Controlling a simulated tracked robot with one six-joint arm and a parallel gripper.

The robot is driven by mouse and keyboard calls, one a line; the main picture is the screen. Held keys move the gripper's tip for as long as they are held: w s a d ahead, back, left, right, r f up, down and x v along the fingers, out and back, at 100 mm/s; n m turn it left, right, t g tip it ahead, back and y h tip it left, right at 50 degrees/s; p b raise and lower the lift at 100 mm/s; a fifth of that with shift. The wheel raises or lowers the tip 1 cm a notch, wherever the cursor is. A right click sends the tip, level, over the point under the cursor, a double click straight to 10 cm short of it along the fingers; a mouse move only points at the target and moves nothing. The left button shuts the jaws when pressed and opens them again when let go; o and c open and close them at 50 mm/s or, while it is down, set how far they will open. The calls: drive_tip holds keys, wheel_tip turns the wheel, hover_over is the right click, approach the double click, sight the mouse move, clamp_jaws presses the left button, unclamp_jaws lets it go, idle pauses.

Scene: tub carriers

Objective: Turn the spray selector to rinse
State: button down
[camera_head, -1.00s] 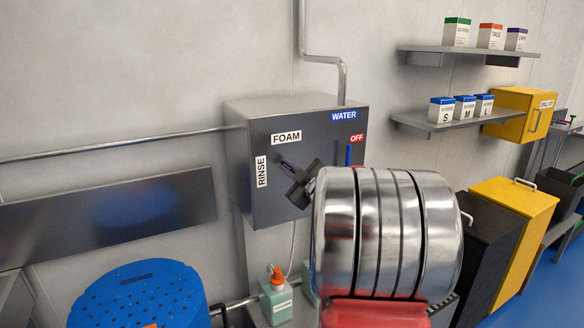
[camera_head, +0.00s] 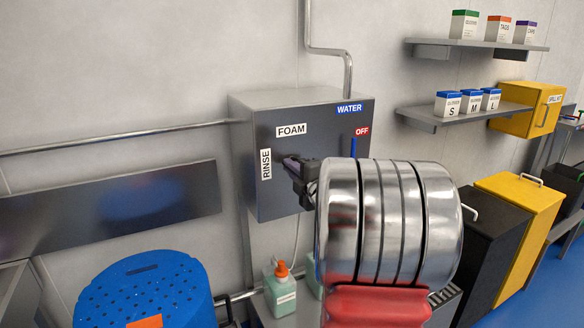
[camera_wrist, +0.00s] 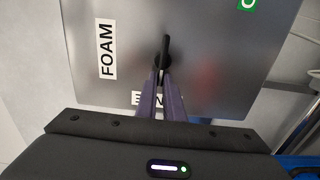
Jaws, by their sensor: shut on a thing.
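The spray selector is a black lever (camera_wrist: 163,46) on the front of a grey control box (camera_head: 240,110). In the wrist view it stands upright in the picture, its lower part between my gripper's (camera_wrist: 161,80) two purple fingers, which are shut on it. The RINSE label (camera_head: 265,164) is at the left of the box front and the FOAM label (camera_head: 291,130) is above. In the wrist view, the RINSE label (camera_wrist: 150,98) is partly hidden behind the fingers. In the head view my gripper (camera_head: 290,163) lies nearly level, its fingers near RINSE, hiding the selector.
A blue lever (camera_head: 353,147) stands by the OFF label (camera_head: 362,131), under the WATER label (camera_head: 349,108). A bottle with an orange cap (camera_head: 280,294) is below the box. A blue perforated tub (camera_head: 145,285) is at lower left. Shelves hold boxes at right.

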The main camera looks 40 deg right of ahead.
drive_tip(key=shift+a+f, duration=0.15)
drive_tip(key=shift+f, duration=0.15)
drive_tip(key=c, duration=2.3)
unclamp_jaws()
drive_tip(key=o, duration=0.4)
drive_tip(key=shift+r, duration=0.15)
drive_tip(key=shift+o, duration=0.2)
drive_tip(key=v, duration=1.3)
drive_tip(key=shift+s, duration=0.4)
